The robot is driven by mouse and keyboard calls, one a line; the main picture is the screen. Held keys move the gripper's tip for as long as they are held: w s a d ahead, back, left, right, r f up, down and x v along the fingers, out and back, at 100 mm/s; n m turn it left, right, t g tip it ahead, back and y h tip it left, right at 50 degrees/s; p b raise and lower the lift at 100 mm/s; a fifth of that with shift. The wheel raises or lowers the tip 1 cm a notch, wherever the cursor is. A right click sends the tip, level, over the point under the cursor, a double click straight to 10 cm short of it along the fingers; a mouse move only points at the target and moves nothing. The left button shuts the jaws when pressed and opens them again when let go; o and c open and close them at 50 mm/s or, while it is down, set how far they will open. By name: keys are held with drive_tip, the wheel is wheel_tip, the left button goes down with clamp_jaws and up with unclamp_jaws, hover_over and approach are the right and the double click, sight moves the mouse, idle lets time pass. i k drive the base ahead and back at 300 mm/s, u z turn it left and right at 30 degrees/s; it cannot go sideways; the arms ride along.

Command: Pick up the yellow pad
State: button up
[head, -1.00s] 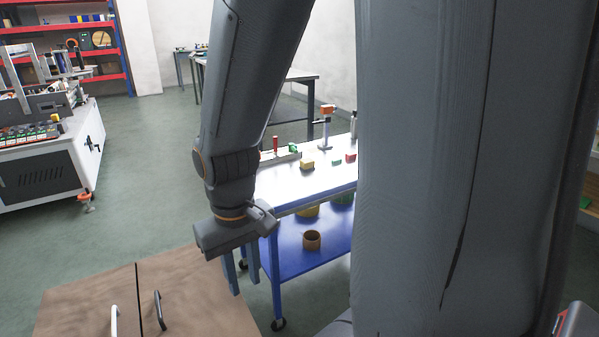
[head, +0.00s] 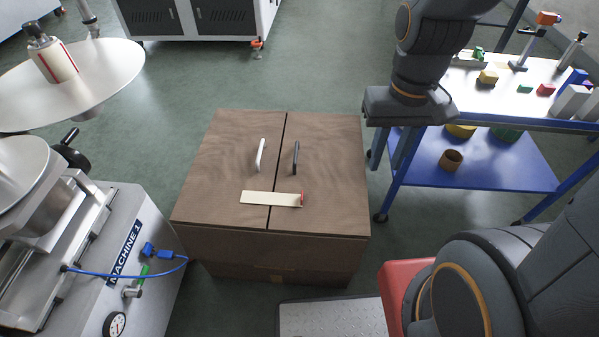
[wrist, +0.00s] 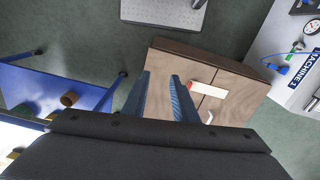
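A small yellow block (head: 487,77), the likeliest yellow pad, lies on the white top of the blue cart (head: 470,110) at the right of the head view. A yellow round thing (head: 460,131) also shows partly on the cart's lower shelf. My gripper (wrist: 160,76) is open and empty, with its two fingers apart in the wrist view. In the head view it hangs to the left of the yellow block, near the cart's left end and apart from the block. I cannot clearly make out the block in the wrist view.
Green (head: 525,88) and red (head: 546,90) blocks and an orange-topped stand (head: 520,62) share the cart top. A brown ring (head: 450,160) sits below. A wooden cabinet (head: 210,180) with a cream strip (head: 262,198) stands left of the cart. Machine 1 (head: 140,215) is at left.

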sight(485, 79)
drive_tip(key=k, duration=0.5)
drive_tip(key=z, duration=1.55)
drive_tip(key=i, duration=2.25)
drive_tip(key=u, duration=2.35)
